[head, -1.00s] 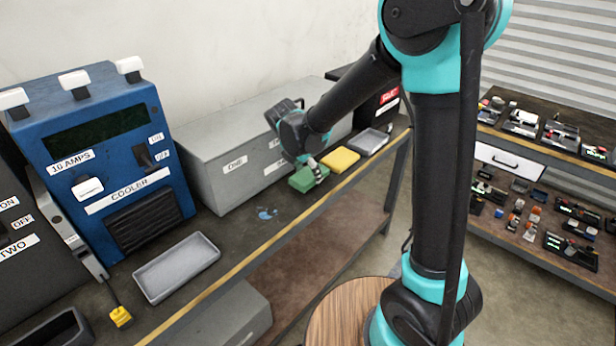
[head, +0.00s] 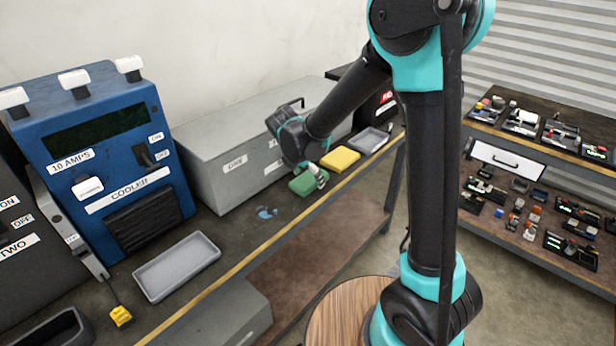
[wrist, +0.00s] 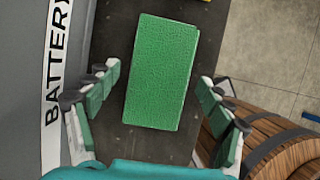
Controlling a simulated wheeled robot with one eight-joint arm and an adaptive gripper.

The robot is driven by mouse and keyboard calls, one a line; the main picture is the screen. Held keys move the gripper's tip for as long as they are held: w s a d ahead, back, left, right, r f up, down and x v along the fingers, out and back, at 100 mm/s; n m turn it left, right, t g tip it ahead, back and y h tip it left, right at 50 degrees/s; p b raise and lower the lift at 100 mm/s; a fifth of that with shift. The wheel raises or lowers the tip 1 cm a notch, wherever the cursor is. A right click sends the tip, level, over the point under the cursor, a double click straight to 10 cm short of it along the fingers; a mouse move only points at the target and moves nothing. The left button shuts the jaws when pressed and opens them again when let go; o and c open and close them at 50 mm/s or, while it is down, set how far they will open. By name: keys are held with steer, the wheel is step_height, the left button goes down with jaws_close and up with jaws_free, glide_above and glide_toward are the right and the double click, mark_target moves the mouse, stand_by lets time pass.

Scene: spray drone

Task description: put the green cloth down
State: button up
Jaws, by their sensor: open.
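The green cloth (head: 303,184) is a folded green block lying flat on the dark bench top, in front of the grey box. It also shows in the wrist view (wrist: 161,72), with bare bench on both sides of it. My gripper (head: 314,172) is just above and beside the cloth in the head view. In the wrist view my gripper (wrist: 160,100) has its fingers spread wide, one on each side of the cloth and apart from it. Nothing is held between them.
A yellow cloth (head: 340,159) and a grey tray (head: 370,141) lie farther along the bench. The grey box (head: 225,160) stands close behind. A blue spill (head: 267,213) and an empty grey tray (head: 177,267) are nearer, beside the blue cooler unit (head: 100,150).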

steer(key=shift+r, duration=0.1)
steer(key=v, duration=1.2)
steer(key=s+d+f+m+y, duration=0.1)
steer(key=s+d+f+m, duration=0.2)
steer(key=d+m, duration=0.5)
steer(key=s+d+f+m+y, duration=0.1)
steer(key=s+d+f+m, duration=0.15)
steer(key=d+m, duration=0.55)
steer(key=s+d+f+m, duration=0.6)
steer(key=s+d+m, duration=0.4)
steer(key=d+m, duration=0.1)
steer(key=shift+f+m+t+y, duration=0.25)
steer(key=shift+m+t+y, duration=0.15)
steer(key=shift+m, duration=0.3)
steer(key=shift+w+d, duration=0.1)
